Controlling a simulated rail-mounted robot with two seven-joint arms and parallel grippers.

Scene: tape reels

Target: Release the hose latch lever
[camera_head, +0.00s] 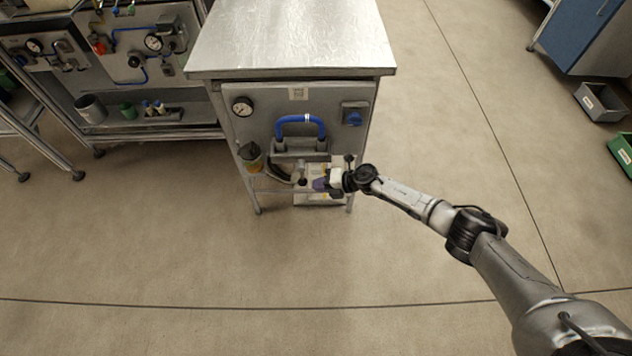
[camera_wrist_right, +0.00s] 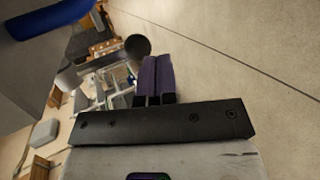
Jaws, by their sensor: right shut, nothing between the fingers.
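A blue hose (camera_head: 301,121) arches over the front panel of the metal cabinet (camera_head: 340,100); a blue piece of it also shows at the top left of the right wrist view (camera_wrist_right: 45,14). My right gripper (camera_head: 319,185) is in front of the cabinet, below the hose and its grey bracket (camera_head: 300,147). Its purple fingers (camera_wrist_right: 155,78) are together and hold nothing. A dark round knob end (camera_wrist_right: 137,45) lies just beyond and left of the fingertips in the wrist view. I cannot tell for sure which part is the latch lever. My left gripper is not in view.
A gauge (camera_head: 242,106) and a blue switch (camera_head: 353,114) sit on the panel. A bottle (camera_head: 251,157) stands at the lower left of the cabinet. A second bench with gauges (camera_head: 135,60) is at left. Floor in front is clear; bins (camera_head: 600,102) are at far right.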

